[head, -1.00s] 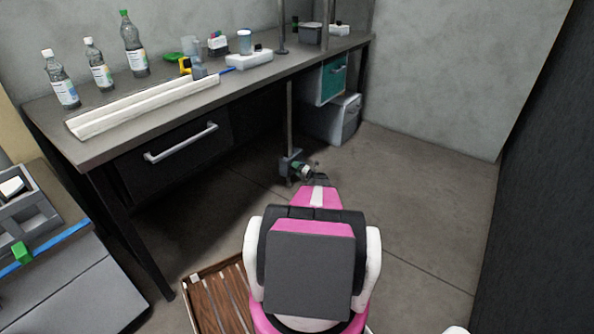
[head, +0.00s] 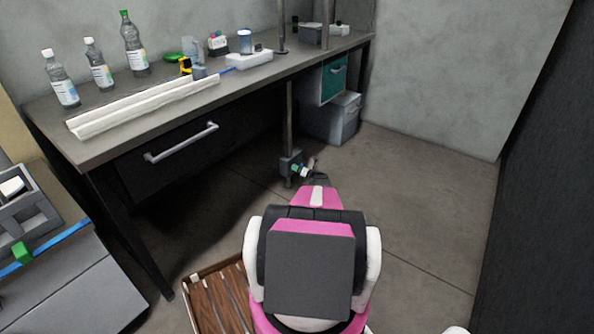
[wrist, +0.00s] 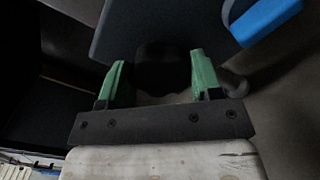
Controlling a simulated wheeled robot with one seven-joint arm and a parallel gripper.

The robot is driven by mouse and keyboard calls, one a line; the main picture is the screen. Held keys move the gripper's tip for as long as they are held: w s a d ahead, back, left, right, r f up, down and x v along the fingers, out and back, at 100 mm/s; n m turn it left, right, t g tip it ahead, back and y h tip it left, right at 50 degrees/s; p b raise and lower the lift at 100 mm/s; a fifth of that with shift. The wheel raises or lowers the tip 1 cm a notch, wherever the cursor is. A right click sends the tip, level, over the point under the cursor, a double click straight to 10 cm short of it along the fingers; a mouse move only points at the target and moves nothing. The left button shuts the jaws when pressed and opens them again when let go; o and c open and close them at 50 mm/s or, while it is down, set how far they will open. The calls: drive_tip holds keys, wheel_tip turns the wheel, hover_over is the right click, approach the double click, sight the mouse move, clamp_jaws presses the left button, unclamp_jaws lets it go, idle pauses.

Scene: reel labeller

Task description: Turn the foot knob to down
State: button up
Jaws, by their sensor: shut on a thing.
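The foot knob (wrist: 160,68) is a dark, blocky piece in the wrist view, between the two green fingers of my gripper (wrist: 158,72). My gripper is shut on it, with one finger on each side. Any marking for its position is not visible. The knob sits in front of a flat dark-grey body (wrist: 150,22). In the head view my gripper (head: 298,169) is low under the bench, against the grey foot block (head: 289,162) at the base of a vertical post. The knob itself is hidden or too small there.
A blue piece (wrist: 266,17) projects close to the right finger in the wrist view. The bench (head: 105,143) overhangs on the left, with a drawer (head: 180,150). A grey bin (head: 335,120) stands behind the post. Floor to the right is clear.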

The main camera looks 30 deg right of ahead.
drive_tip(key=n, duration=2.6)
drive_tip(key=shift+s+n, duration=0.1)
drive_tip(key=shift+n, duration=0.5)
drive_tip(key=o, duration=0.9)
drive_tip(key=v, duration=1)
drive_tip(key=shift+s+d+f, duration=0.1)
drive_tip(key=shift+s+d, duration=0.1)
drive_tip(key=shift+s, duration=0.1)
